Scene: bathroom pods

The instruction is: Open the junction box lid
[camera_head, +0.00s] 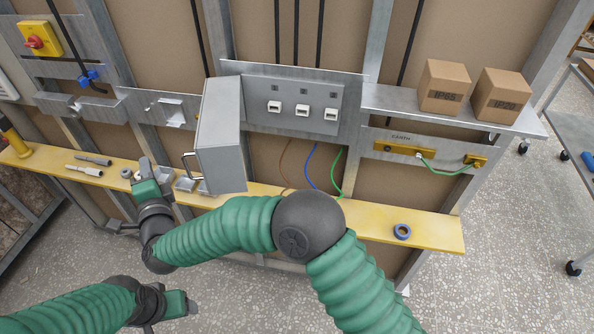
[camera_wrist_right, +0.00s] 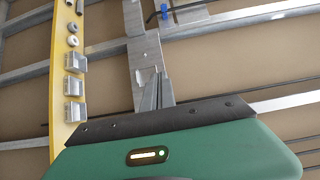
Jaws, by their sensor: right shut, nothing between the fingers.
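The junction box (camera_head: 289,105) is a grey panel on the frame wall, with three white terminals inside showing. Its grey lid (camera_head: 220,135) stands swung out at the box's left side, so the box is open. The lid's metal handle (camera_head: 190,163) faces left. My right gripper (camera_head: 147,170) is left of the lid and apart from the handle, above the yellow shelf. In the right wrist view its fingers (camera_wrist_right: 156,90) are together and empty. My left gripper (camera_head: 178,303) is low at the bottom left, away from the box; its fingers cannot be made out.
Two cardboard boxes (camera_head: 444,87) stand on a ledge at right. A yellow-red switch (camera_head: 40,39) is at upper left. Coloured wires hang under the box.

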